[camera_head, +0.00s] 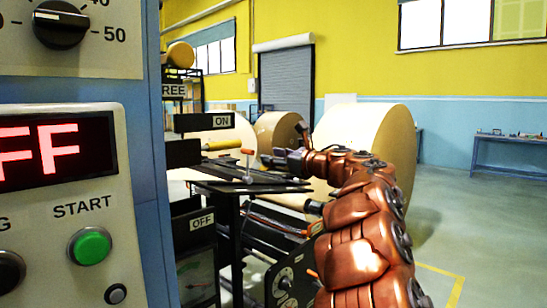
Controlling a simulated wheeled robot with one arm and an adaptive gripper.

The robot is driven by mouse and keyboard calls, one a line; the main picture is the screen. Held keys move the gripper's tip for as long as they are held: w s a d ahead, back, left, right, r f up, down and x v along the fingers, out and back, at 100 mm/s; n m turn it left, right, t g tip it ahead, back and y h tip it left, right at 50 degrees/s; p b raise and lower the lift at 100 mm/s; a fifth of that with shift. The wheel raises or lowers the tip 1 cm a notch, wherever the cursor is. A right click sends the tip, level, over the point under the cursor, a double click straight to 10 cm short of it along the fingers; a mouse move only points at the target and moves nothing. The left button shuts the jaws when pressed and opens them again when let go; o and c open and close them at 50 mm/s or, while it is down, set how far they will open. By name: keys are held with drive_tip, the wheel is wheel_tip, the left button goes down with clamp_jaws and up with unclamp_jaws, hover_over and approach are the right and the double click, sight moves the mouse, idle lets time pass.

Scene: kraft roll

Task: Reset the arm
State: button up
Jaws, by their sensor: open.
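My arm is copper-brown and reaches up from the lower right, bending left over the machine in the middle. My gripper (292,150) is at its far end, small and dark, with its jaws apart. It is above the right end of a dark flat table (245,183) on the machine. I see nothing between the jaws. A lever with an orange-red knob (247,152) stands just left of the gripper; I cannot tell whether they touch.
A control panel (60,215) close on the left has a green START button (89,246), a red display (48,150) ending in "FF" and a dial (62,24). Large kraft rolls (380,140) stand behind the arm. A blue bench (508,142) is far right. Floor at right is clear.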

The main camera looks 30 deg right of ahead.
drive_tip(key=s+d+r+m+t+h, duration=0.1)
drive_tip(key=s+d+r+m+h, duration=0.15)
drive_tip(key=m+h, duration=0.5)
drive_tip(key=s+d+r+m+t+h, duration=0.15)
drive_tip(key=d+m+h, duration=0.25)
drive_tip(key=m, duration=0.6)
drive_tip(key=s+a+f+m+g+h, duration=0.1)
drive_tip(key=s+f+m+g, duration=0.45)
drive_tip(key=f+m, duration=0.3)
drive_tip(key=s+a+f+m+g+h, duration=0.1)
drive_tip(key=s+f+m+g+h, duration=0.1)
drive_tip(key=s+f+m+g, duration=0.55)
drive_tip(key=s+a+f+m+g+y, duration=0.2)
drive_tip(key=s+a+f+m+y, duration=0.1)
drive_tip(key=s+a+f, duration=0.65)
drive_tip(key=s+a+f+m+g+y, duration=0.3)
drive_tip(key=s+a+f, duration=0.35)
drive_tip(key=f, duration=0.55)
drive_tip(key=s+a+f+m+g+y, duration=0.1)
drive_tip(key=s+a+f+g, duration=0.15)
drive_tip(key=s+a, duration=0.45)
drive_tip(key=s+a+f+m+g+y, duration=0.25)
drive_tip(key=s+a, duration=0.25)
drive_tip(key=s, duration=0.4)
wheel_tip(320, 180, up, 26)
drive_tip(key=t+p, duration=0.1)
drive_tip(key=p, duration=2.4)
drive_tip(key=shift+s+d+n+h, duration=0.15)
drive_tip(key=shift+d+n+h, duration=0.05)
drive_tip(key=shift+n+h, duration=0.1)
